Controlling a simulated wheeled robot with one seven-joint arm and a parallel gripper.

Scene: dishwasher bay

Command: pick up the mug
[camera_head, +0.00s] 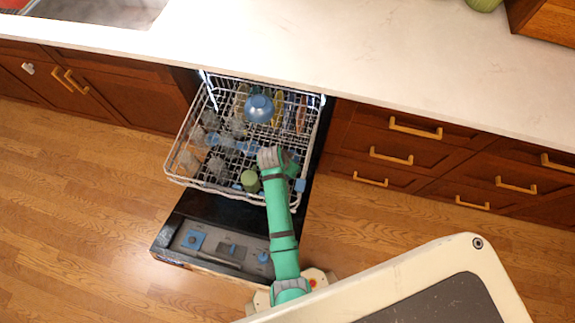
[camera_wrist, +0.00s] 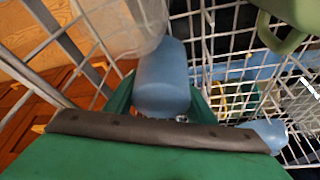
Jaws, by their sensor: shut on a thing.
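A blue, rounded cylinder, which I take as the mug (camera_wrist: 163,80), sits between the green fingers of my gripper (camera_wrist: 160,98) in the wrist view. I see no handle on it. My gripper is shut on it, low among the white rack wires. In the head view my gripper is over the front right of the pulled-out rack, and its fingertips are hidden by my wrist. A green mug (camera_head: 250,181) stands just left of my arm; it also shows at the upper right of the wrist view (camera_wrist: 284,38).
The dishwasher rack (camera_head: 178,178) holds a blue bowl (camera_head: 258,108), several clear glasses and plates. In the wrist view a clear glass (camera_wrist: 135,22) is close beside the held mug. The open door (camera_head: 215,240) lies below. Drawers (camera_head: 400,150) stand right, under a clear counter (camera_head: 360,50).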

